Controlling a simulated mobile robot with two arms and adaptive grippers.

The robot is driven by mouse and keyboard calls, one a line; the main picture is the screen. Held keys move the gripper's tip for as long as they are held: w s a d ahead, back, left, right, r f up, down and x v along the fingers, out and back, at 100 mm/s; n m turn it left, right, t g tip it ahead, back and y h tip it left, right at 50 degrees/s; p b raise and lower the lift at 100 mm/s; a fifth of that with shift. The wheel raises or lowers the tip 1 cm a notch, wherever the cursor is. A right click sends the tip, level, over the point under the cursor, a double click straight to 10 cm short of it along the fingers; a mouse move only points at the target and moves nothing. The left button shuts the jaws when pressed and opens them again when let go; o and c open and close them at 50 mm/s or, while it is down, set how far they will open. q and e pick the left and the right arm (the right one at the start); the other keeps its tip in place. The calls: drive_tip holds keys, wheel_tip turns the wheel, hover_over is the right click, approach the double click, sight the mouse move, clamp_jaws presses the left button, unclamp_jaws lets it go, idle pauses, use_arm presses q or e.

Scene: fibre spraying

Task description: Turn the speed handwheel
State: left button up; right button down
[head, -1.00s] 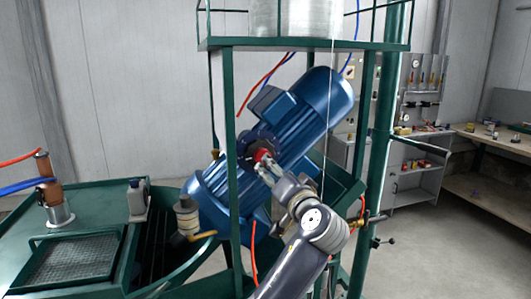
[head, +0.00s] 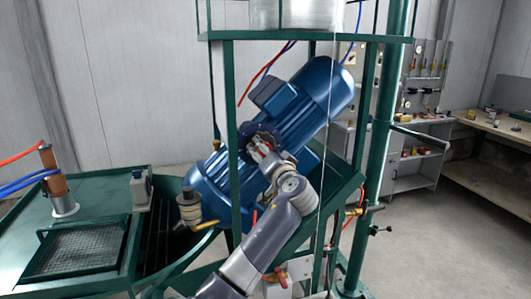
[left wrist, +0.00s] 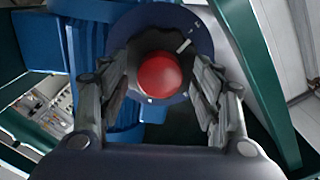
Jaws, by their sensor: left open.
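The speed handwheel is a dark blue disc with white marks (left wrist: 203,42) and a round red centre (left wrist: 158,76), on the side of the blue motor (head: 296,112). In the head view the disc (head: 249,133) is mostly behind my left gripper (head: 258,148). In the left wrist view the open fingers of my left gripper (left wrist: 163,95) stand on either side of the red centre, with gaps visible to it. I cannot tell whether the fingertips touch the disc. My right gripper is not in view.
A green frame post (head: 234,150) stands just left of the gripper. A thick green column (head: 383,140) rises on the right.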

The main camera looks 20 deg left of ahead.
use_arm(q)
drive_tip(key=c, duration=1.1)
drive_tip(key=shift+o, duration=0.2)
drive_tip(key=shift+m, duration=0.4)
drive_tip(key=shift+m+p, duration=6.6)
drive_tip(key=shift+m, duration=2.9)
drive_tip(key=o, duration=1.1)
drive_tip(key=shift+c, duration=0.2)
